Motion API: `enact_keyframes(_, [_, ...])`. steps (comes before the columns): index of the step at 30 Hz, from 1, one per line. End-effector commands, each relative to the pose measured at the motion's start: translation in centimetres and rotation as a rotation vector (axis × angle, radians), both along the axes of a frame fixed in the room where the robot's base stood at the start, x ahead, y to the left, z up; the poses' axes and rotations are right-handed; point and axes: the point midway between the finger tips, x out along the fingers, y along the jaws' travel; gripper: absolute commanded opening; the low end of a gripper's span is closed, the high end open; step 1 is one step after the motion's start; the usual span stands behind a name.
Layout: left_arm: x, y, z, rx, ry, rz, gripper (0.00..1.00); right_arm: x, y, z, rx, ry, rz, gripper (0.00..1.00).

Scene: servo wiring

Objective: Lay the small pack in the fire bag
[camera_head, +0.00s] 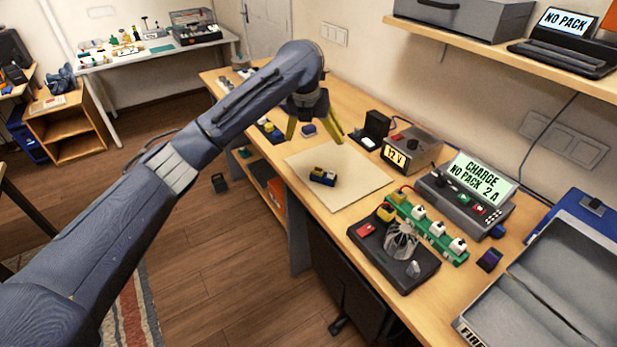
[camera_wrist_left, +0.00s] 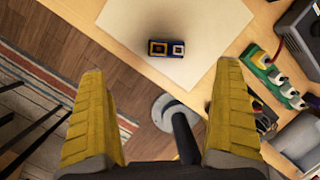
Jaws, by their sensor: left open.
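A small dark blue block with yellow parts (camera_head: 322,176) lies on the pale mat (camera_head: 352,165); it also shows in the left wrist view (camera_wrist_left: 166,48). A small blue block (camera_head: 308,130) lies beyond the mat, and a small purple block (camera_head: 489,260) lies near the grey bag. I cannot tell which is the small pack. The fire bag (camera_head: 569,268), a grey open container with a partly cut-off label, stands at the lower right. My left gripper (camera_head: 315,133) is open and empty, its yellow fingers above the mat's far part. My right gripper is not in view.
A black board with a fan-like part (camera_head: 402,262) and a green strip with white plugs (camera_head: 436,231) lie between the mat and the bag. The mat is mostly clear.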

Motion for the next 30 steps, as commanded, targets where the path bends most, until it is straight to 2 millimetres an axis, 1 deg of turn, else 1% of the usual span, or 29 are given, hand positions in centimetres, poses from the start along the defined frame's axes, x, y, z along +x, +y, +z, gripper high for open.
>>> enact_keyframes(1, [-0.8,-0.9,0.3,0.030,0.001,-0.063,1.00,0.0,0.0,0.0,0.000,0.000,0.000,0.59])
enact_keyframes(3, [-1.6,-1.6,0.4,0.059,0.007,-0.126,1.00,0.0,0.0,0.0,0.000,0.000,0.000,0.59])
enact_keyframes(5, [-2.0,-2.1,0.2,0.074,0.011,-0.160,1.00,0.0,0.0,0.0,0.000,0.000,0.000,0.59])
enact_keyframes(8, [-2.1,-2.4,-0.6,0.085,0.016,-0.185,1.00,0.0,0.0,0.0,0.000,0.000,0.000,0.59])
enact_keyframes(22, [-0.1,-3.2,-8.5,0.082,0.018,-0.181,1.00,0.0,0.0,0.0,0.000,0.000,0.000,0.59])
enact_keyframes(27, [0.5,-3.3,-10.4,0.082,0.015,-0.180,1.00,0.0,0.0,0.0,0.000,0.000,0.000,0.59])
enact_keyframes(30, [0.7,-3.3,-11.0,0.082,0.014,-0.180,1.00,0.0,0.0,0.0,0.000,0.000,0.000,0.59])
